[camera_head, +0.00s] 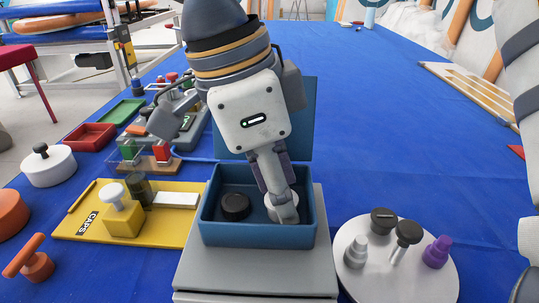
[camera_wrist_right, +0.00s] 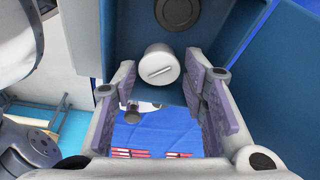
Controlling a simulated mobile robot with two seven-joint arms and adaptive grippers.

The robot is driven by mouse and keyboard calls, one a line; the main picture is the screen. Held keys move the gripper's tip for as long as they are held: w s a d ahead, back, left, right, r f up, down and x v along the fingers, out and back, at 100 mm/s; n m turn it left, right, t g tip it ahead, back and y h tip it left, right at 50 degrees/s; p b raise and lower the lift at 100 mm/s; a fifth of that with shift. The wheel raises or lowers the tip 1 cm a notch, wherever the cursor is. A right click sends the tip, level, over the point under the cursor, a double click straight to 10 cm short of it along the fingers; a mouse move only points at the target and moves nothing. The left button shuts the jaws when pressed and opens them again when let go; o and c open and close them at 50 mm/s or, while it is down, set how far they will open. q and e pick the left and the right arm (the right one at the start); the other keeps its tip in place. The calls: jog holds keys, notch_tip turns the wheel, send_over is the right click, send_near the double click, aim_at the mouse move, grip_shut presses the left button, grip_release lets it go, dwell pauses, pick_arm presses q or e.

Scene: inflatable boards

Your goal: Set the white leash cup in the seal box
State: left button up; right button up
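The blue seal box (camera_head: 211,226) stands open on a grey block, its lid (camera_head: 300,115) raised at the back. The white leash cup (camera_head: 285,208) is inside its right part, partly hidden by my right gripper (camera_head: 282,198), which reaches down into the box from above. In the right wrist view the white cup (camera_wrist_right: 157,66), with a slot on its face, shows near the fingertips. The fingers of the right gripper (camera_wrist_right: 160,72) are spread, with gaps either side of the cup. My left gripper is not in view.
A black round cap (camera_head: 235,206) lies in the box's left part. A yellow caps tray (camera_head: 85,222) is left; a round white stand (camera_head: 378,275) with several plugs is right. A red tray (camera_head: 88,137) and green tray (camera_head: 122,111) lie farther left. The blue cloth behind is mostly clear.

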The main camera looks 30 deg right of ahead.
jog(key=s+v, duration=0.1)
jog(key=v, duration=1)
jog(key=shift+w+r, duration=0.25)
jog(key=shift+w, duration=0.25)
jog(key=shift+a, duration=0.1)
